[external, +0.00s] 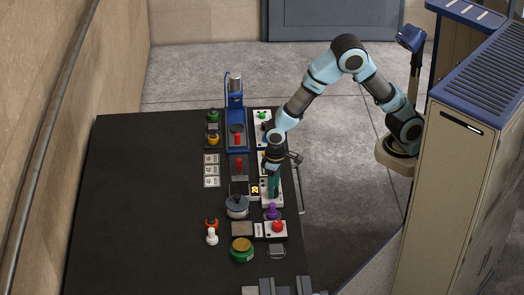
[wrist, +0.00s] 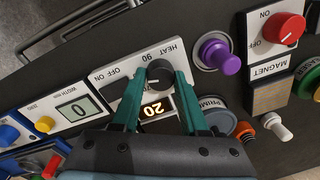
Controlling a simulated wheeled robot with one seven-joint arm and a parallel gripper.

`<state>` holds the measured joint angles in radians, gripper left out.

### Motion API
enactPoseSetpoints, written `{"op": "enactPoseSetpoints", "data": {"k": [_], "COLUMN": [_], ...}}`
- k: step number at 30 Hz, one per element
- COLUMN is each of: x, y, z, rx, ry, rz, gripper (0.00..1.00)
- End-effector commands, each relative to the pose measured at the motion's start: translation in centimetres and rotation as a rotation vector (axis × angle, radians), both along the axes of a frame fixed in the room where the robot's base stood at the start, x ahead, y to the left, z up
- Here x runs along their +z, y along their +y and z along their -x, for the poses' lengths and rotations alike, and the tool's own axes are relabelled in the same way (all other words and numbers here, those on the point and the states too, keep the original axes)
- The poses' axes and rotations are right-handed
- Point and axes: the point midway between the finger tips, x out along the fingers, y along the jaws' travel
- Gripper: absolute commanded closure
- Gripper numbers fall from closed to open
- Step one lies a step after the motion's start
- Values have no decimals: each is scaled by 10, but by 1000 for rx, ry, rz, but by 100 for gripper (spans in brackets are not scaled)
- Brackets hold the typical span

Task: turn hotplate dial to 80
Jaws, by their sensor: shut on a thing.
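The hotplate dial (wrist: 158,70) is a dark round knob on a white panel (wrist: 128,70) marked HEAT and OFF ON. The lettering appears upside down in the wrist view. My gripper (wrist: 158,79) has its teal fingers on either side of the dial, shut on it. Below the dial, between the fingers, a lit orange display (wrist: 153,110) appears to read 20. In the external view my gripper (external: 273,186) points down onto the panel and hides the dial. The lit display (external: 255,190) shows just left of it.
A purple knob (wrist: 219,54) stands close right of the dial. Beyond it is the MAGNET panel with a red knob (wrist: 291,28). A panel with a 0 display (wrist: 80,107) lies to the left. The black table's left side (external: 140,200) is clear.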

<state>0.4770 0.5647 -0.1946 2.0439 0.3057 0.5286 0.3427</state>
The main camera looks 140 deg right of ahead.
Motion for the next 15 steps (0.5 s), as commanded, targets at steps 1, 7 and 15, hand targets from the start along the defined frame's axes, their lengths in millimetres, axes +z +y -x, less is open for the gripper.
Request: {"op": "enactPoseSetpoints", "data": {"k": [1,7,15], "x": [1,1,0], "y": [-1,-1,0], "z": [-1,-1,0], "rx": [0,1,1], "ry": [-3,-3,-2], "rz": [2,2,2], "gripper": [100,100,27]}}
